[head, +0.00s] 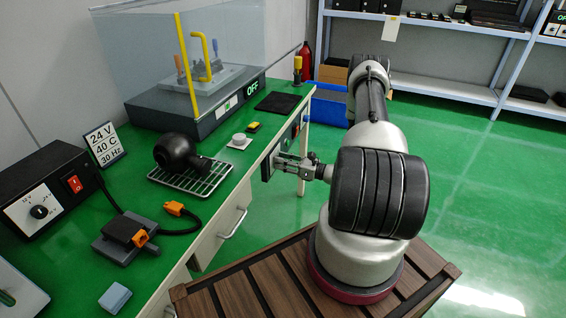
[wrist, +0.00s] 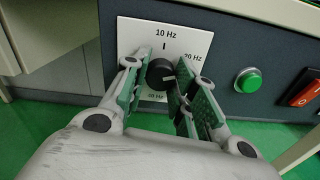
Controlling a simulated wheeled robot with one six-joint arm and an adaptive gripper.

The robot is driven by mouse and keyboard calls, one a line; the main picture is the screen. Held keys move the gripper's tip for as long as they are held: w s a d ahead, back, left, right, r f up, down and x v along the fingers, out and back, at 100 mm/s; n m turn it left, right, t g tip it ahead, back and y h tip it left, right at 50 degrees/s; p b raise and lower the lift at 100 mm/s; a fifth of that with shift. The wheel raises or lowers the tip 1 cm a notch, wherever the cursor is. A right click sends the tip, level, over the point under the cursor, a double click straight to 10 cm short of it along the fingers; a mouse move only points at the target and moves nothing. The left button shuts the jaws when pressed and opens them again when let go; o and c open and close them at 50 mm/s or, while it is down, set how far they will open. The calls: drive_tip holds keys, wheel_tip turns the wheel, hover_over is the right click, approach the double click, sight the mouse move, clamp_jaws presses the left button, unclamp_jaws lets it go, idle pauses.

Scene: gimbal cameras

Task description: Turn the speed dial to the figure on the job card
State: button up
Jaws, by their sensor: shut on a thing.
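The job card (head: 104,144) stands on the green bench in the head view and reads 24 V, 40 C, 30 Hz. The speed dial (wrist: 159,72) is a round black knob on a white scale plate (wrist: 197,38) in the wrist view. My gripper (wrist: 157,74) is shut on the dial, one finger on each side. It also shows in the head view at the bench front (head: 281,163). The fingers partly cover the knob, and I cannot tell its pointer's direction.
On the dial's panel, a green button (wrist: 249,80) and a red rocker switch (wrist: 304,92) sit to the right. Above, the bench holds a wire rack (head: 214,183) with a black tool, a clear guarded machine with an OFF display (head: 252,88), and a black power box (head: 40,205).

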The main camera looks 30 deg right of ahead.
drive_tip(key=shift+m+g, duration=0.3)
drive_tip(key=shift+m, duration=4.4)
drive_tip(key=o, duration=1.1)
drive_tip(key=shift+c, duration=0.2)
drive_tip(key=shift+s+d, duration=0.1)
drive_tip(key=v, duration=1.2)
